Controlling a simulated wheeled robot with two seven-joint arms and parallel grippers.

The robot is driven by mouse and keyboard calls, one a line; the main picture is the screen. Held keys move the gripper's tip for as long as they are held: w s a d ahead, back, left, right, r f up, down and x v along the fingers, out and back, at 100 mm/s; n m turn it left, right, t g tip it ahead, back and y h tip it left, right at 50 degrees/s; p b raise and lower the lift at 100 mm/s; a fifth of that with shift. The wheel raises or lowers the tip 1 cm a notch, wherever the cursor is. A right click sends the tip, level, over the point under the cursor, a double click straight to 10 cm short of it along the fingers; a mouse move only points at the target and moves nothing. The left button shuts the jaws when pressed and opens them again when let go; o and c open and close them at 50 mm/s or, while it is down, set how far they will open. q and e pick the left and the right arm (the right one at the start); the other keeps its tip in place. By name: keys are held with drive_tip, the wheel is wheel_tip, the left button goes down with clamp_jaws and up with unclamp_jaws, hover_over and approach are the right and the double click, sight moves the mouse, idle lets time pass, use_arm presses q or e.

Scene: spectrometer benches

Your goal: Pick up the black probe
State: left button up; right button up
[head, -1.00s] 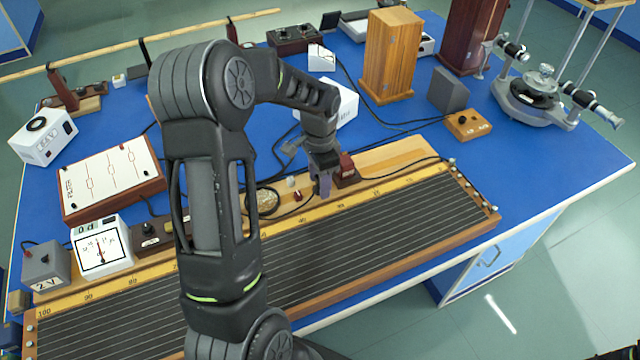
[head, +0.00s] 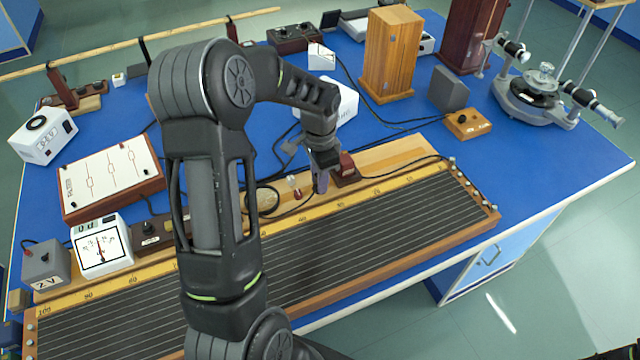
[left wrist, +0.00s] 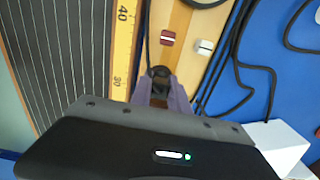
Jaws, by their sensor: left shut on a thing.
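My left gripper (head: 321,185) is over the back part of the long wire board (head: 400,225), by its yellow scale. In the left wrist view the gripper's purple-grey fingers (left wrist: 161,92) are shut on the black probe (left wrist: 158,71), a small dark piece with a dark lead running up from it. The fingers cover part of the probe. In the head view I cannot make the probe out behind the fingers.
A dark red block (head: 346,168) sits just right of the gripper. A white meter (head: 101,246) and a grey 2 V box (head: 45,265) stand at left. A wooden box (head: 391,52) and a spectrometer (head: 540,95) stand at back right. Black leads cross the blue table.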

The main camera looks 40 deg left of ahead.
use_arm(q)
drive_tip(key=shift+r, duration=0.1)
clamp_jaws()
wheel_tip(320, 180, up, 10)
drive_tip(key=shift+f+b, duration=0.1)
drive_tip(key=shift+b, duration=0.75)
